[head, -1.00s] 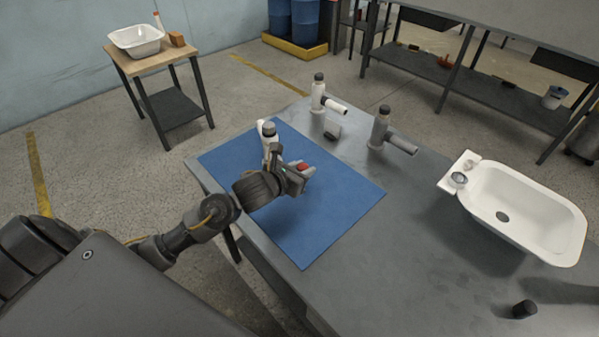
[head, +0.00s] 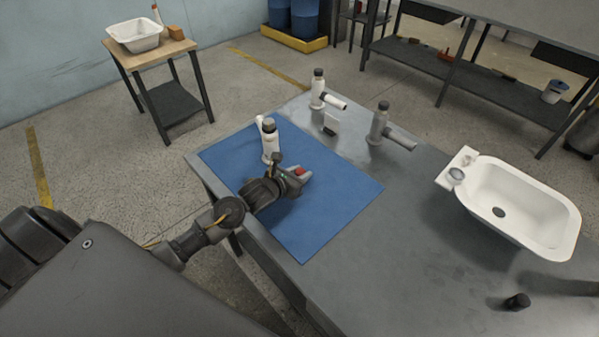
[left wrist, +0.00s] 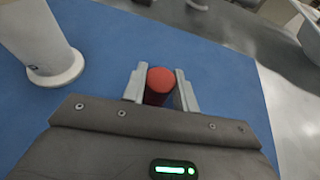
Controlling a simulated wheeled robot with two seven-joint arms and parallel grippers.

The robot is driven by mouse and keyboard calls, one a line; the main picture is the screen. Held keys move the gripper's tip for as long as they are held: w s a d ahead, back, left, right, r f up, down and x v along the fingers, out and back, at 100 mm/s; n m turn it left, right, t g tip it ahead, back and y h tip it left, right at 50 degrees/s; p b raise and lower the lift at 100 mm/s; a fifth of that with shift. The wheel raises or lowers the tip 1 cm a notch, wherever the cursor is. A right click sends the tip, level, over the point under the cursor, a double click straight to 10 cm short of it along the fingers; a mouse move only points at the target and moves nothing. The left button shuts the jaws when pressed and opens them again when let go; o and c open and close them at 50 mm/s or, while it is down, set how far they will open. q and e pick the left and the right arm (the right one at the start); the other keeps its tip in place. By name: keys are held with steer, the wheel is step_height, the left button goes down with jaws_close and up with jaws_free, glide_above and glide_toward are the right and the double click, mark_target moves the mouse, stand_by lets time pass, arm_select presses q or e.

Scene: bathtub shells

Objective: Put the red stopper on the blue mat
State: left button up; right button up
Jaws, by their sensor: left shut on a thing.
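The red stopper (head: 299,170) is between the fingers of my left gripper (head: 302,174), over the blue mat (head: 325,205) on the grey table. In the left wrist view the red stopper (left wrist: 159,82) stands between the two grey fingers of my left gripper (left wrist: 160,90), with the blue mat (left wrist: 110,50) around it. The gripper is shut on it. I cannot tell whether the stopper's underside touches the mat. My right gripper is not in view.
A white tap-like fixture (head: 270,140) stands on the mat's far left part, close to my left gripper. A white fixture (head: 318,90) and a grey one (head: 380,120) stand behind the mat. A white tub shell (head: 520,200) and a small black stopper (head: 517,301) are at right.

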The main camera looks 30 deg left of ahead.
arm_select(q)
steer(key=shift+f, duration=0.1)
steer(key=shift+f, duration=0.15)
steer(key=o, duration=1)
steer(key=shift+c, duration=0.2)
steer(key=shift+r, duration=0.25)
steer(key=b+v, duration=0.2)
steer(key=v, duration=1)
steer(key=shift+r, duration=0.1)
steer(key=shift+w, duration=0.1)
